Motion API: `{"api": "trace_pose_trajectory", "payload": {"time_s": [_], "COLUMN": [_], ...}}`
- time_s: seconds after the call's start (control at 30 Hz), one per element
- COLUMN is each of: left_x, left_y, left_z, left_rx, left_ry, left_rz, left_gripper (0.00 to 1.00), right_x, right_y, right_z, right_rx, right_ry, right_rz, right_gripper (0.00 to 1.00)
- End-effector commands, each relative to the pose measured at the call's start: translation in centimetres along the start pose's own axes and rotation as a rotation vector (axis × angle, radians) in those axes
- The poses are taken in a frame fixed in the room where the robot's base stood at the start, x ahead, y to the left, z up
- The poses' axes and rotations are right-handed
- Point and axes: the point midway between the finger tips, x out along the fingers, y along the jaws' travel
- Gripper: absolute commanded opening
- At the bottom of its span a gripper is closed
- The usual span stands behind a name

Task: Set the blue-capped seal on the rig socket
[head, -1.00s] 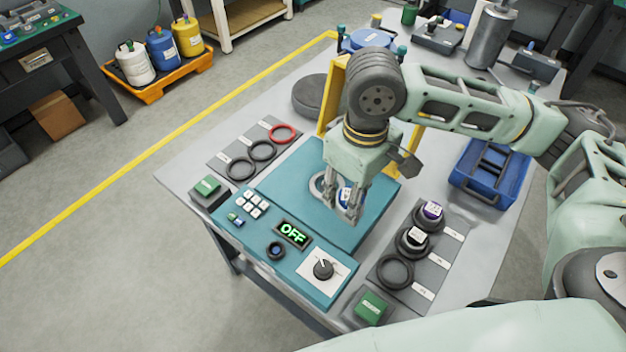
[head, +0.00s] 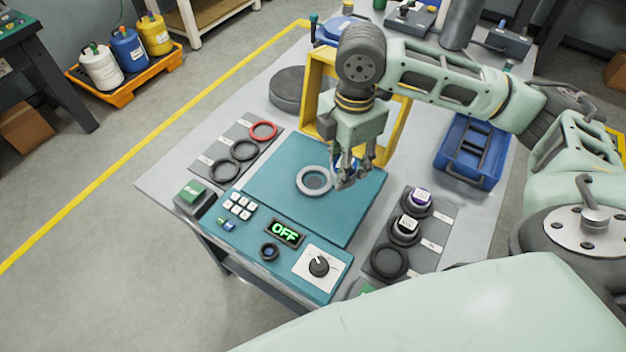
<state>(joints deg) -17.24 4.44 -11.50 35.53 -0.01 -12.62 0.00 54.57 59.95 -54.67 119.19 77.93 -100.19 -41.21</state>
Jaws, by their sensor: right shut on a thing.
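The blue-capped seal (head: 346,173) is mostly hidden between the fingers of my right gripper (head: 350,177); bits of blue and a pale label show. My right gripper is shut on it and points down over the teal rig plate (head: 280,205). The rig socket (head: 303,184), a light grey ring on the plate, is in full view just left of the gripper. The seal appears beside the socket, not over it. Whether the seal touches the plate I cannot tell. My left gripper is not in view.
A yellow frame (head: 315,90) stands behind the gripper. A right-hand tray (head: 440,222) holds a purple-capped seal (head: 421,198), a white-labelled seal (head: 406,226) and an empty black ring. Loose rings lie left of the plate. The panel display (head: 285,233) reads OFF. A blue crate (head: 472,150) stands right.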

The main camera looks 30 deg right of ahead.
Motion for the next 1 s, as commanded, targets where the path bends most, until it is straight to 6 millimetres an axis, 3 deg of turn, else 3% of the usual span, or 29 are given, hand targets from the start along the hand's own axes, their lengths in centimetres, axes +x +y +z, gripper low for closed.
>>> {"api": "trace_pose_trajectory", "payload": {"time_s": [0.6, 1.0], "left_x": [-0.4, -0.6], "left_y": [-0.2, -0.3], "left_z": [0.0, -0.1], "left_rx": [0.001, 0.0], "left_ry": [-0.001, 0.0], "left_rz": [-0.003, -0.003], "left_gripper": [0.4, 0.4], "right_x": [0.6, 1.0], "right_y": [0.9, 1.3], "right_z": [5.2, 6.5], "right_rx": [-0.788, -1.043], "right_ry": [-0.019, -0.025], "right_rz": [-0.005, -0.011], "right_gripper": [0.0, 0.0]}}
